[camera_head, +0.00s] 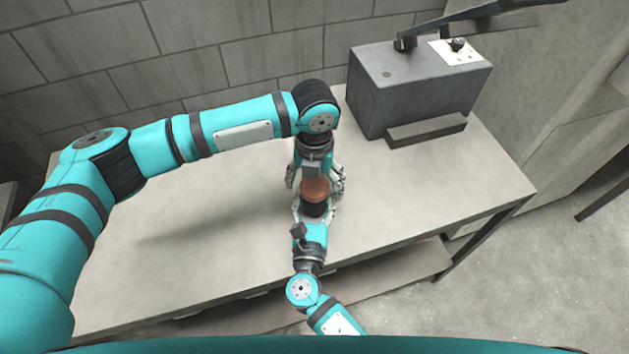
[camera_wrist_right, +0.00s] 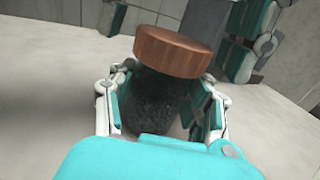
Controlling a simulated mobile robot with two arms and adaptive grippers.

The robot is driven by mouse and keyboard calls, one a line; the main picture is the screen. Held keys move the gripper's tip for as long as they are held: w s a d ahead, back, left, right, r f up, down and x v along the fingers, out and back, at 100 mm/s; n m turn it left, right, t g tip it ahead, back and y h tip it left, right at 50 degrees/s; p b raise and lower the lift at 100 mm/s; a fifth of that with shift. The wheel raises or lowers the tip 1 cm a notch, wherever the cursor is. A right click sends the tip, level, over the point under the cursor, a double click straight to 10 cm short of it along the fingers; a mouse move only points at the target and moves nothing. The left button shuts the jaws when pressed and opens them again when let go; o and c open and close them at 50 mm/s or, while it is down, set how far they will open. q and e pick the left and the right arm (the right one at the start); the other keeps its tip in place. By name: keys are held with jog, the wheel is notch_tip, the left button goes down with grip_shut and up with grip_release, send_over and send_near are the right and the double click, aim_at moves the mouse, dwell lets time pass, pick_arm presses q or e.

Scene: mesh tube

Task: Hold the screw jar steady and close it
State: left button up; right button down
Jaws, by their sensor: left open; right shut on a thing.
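The screw jar has a dark, speckled body (camera_wrist_right: 155,103) and a round reddish-brown lid (camera_wrist_right: 172,50). It stands upright on the table; in the head view its lid (camera_head: 314,187) and part of its dark body (camera_head: 315,209) show. The lid sits on top of the body; I cannot tell how tightly. My right gripper (camera_head: 314,213) comes from the front edge and is shut on the jar body, one finger on each side. My left gripper (camera_head: 316,180) hangs over the jar, open, with its fingers on both sides of the lid, apparently apart from it.
The pale table (camera_head: 220,240) is otherwise clear to the left and right of the jar. A grey metal box (camera_head: 415,95) with a lever and a small ledge stands at the back right. A block wall (camera_head: 110,50) rises behind the table.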

pick_arm(q)
jog(key=shift+r, duration=0.1)
notch_tip(320, 180, up, 12)
dwell(0.5)
pick_arm(e)
jog(key=c, duration=0.5)
grip_release()
jog(key=shift+s, duration=0.1)
jog(key=s, duration=0.8)
jog(key=s+a, duration=0.1)
jog(key=s, duration=0.2)
jog(key=shift+s, duration=0.4)
jog(key=shift+f, duration=0.1)
